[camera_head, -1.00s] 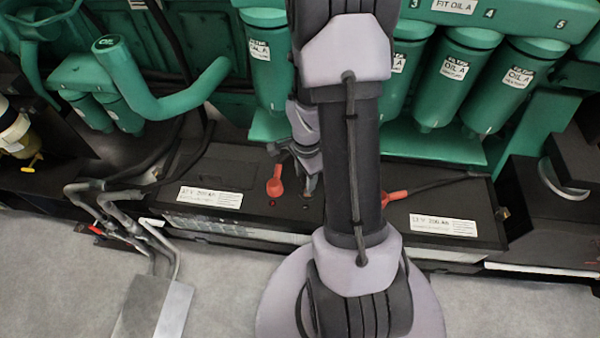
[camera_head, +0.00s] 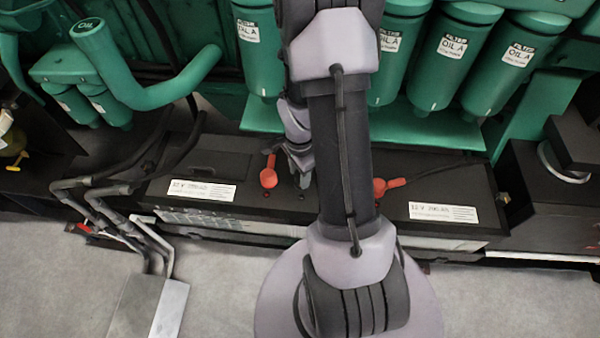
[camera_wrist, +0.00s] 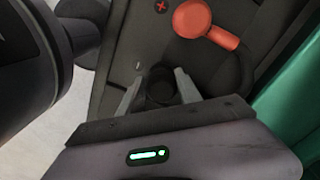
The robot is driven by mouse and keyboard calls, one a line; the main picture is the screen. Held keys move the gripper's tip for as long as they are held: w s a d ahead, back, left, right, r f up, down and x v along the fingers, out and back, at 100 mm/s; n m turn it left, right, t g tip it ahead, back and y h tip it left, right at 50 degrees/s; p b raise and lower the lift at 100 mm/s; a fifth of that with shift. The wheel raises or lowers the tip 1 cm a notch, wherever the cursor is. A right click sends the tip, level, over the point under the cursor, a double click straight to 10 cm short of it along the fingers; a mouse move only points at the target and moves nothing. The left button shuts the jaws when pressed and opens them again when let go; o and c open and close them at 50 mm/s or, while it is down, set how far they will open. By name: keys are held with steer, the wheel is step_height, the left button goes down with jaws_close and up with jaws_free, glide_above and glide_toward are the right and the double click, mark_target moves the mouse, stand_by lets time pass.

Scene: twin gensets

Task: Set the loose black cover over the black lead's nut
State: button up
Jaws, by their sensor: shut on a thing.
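My gripper (camera_wrist: 158,90) has its two pale fingers closed around a dark round piece, the black cover (camera_wrist: 160,84), just over the battery top. In the head view my gripper (camera_head: 300,170) is small and partly behind my own arm, beside a red cover (camera_head: 268,178) on the battery. A pale minus mark shows on the battery beside the fingers in the wrist view, and the red cover (camera_wrist: 205,25) lies beyond them. The black lead's nut is not visible; the cover and fingers block that spot. I cannot tell whether the cover touches the battery.
A second red cover (camera_head: 380,187) sits on the right battery, close to my arm. Green oil filters (camera_head: 452,60) and a green pipe (camera_head: 150,95) stand behind and above the batteries. Grey bent pipes (camera_head: 110,215) are at the left.

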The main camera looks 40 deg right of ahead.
steer(key=shift+f, duration=0.15)
steer(key=shift+f+b, duration=0.9)
steer(key=shift+b, duration=0.05)
steer(key=o, duration=1.7)
steer(key=shift+r, duration=0.1)
step_height(320, 180, up, 7)
steer(key=p, duration=0.5)
